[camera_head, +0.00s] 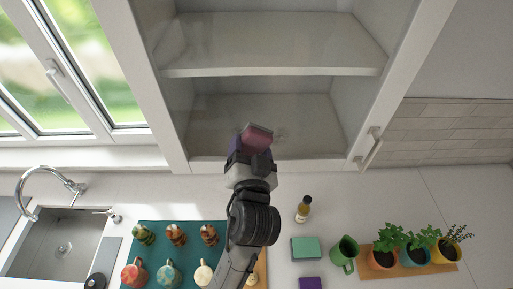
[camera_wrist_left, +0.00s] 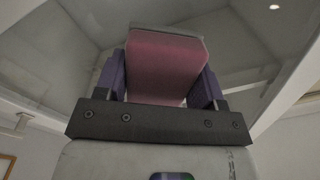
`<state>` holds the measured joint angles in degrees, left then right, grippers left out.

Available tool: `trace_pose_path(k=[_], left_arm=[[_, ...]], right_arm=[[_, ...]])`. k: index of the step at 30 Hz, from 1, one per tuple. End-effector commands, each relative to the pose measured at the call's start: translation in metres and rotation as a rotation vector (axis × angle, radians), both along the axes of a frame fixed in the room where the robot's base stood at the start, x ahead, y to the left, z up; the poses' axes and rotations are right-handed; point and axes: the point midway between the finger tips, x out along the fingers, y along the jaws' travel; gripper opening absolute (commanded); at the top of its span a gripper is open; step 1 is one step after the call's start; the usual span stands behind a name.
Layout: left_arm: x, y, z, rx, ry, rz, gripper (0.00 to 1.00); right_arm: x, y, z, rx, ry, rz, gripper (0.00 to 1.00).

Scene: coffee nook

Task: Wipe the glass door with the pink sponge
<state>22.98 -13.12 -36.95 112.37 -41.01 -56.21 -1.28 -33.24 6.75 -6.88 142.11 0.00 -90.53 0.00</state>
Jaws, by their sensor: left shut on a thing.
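The pink sponge (camera_head: 257,137) is held by my left gripper (camera_head: 252,150), in front of the lower part of the glass door (camera_head: 215,125). In the left wrist view the pink sponge (camera_wrist_left: 165,65) sits squeezed between the two purple fingers of my left gripper (camera_wrist_left: 157,85). The door has a white frame and a handle (camera_head: 370,148) at its lower right; cabinet shelves show through the glass. Faint marks show on the glass just right of the sponge. I cannot tell whether the sponge touches the glass. My right gripper is not in view.
Below on the counter are a teal mat (camera_head: 152,243) with mugs and small figures, a bottle (camera_head: 304,209), a green block (camera_head: 305,248), a green mug (camera_head: 344,252) and potted plants (camera_head: 417,245). A sink (camera_head: 62,245) and window stand left.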

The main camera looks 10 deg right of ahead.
Motion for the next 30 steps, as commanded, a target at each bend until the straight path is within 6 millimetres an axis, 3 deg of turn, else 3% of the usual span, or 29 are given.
trace_pose_path(k=[1, 30], left_arm=[[-0.019, -0.028, 0.001, -0.084, 0.047, -0.048, 0.25], [-0.008, 0.018, 0.0, -0.083, 0.049, -0.047, 0.25]], right_arm=[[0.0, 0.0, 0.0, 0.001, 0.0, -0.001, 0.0], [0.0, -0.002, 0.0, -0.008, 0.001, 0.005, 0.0]])
